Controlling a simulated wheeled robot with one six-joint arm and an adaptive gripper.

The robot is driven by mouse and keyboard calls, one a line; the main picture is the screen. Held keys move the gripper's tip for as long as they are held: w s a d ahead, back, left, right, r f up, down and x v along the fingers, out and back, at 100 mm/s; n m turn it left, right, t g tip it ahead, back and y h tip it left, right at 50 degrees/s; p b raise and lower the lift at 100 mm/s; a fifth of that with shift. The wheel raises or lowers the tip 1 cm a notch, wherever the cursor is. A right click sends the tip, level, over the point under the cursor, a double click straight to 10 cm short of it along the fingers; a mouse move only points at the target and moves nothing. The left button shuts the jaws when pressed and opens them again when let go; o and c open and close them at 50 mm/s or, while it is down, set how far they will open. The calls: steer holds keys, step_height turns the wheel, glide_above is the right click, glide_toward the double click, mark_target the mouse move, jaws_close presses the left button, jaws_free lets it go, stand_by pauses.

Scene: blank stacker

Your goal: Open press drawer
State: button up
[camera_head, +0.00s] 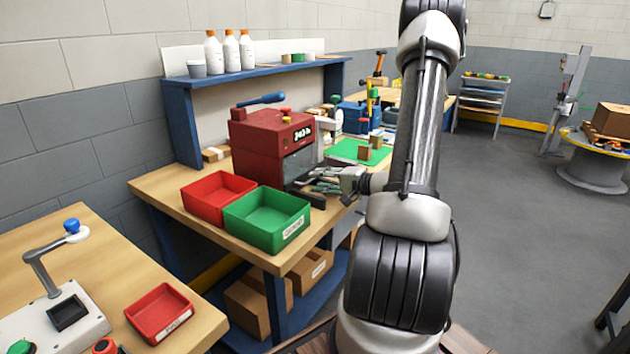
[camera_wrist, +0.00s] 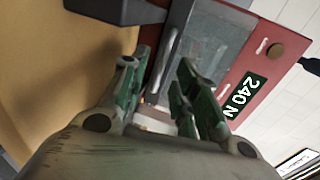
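The red press (camera_head: 270,138) stands on the wooden bench, with a grey window (camera_head: 299,163) in its front and a lit display. In the wrist view the press (camera_wrist: 272,62) appears turned on its side, its display (camera_wrist: 243,95) reading 240 N. A grey bar handle (camera_wrist: 168,58) runs along the low edge of the window; the drawer looks shut, though its edges are hard to make out. My gripper (camera_head: 325,181) is at the press front. In the wrist view my gripper (camera_wrist: 156,72) is open, its fingers either side of the handle's line; contact is unclear.
A red bin (camera_head: 213,190) and a green bin (camera_head: 262,228) stand left of my gripper on the bench (camera_head: 160,190). A dark block (camera_wrist: 115,8) juts out beside the press front. A green mat (camera_head: 350,150) lies behind my gripper.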

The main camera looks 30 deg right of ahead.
steer(key=shift+x, duration=1.2)
steer(key=shift+c, duration=0.4)
jaws_close()
steer(key=shift+s, duration=0.1)
steer(key=f+v, duration=0.2)
steer(key=v, duration=0.9)
steer(key=shift+s+d+f, duration=0.15)
steer(key=shift+s+d, duration=0.15)
steer(key=shift+s, duration=0.15)
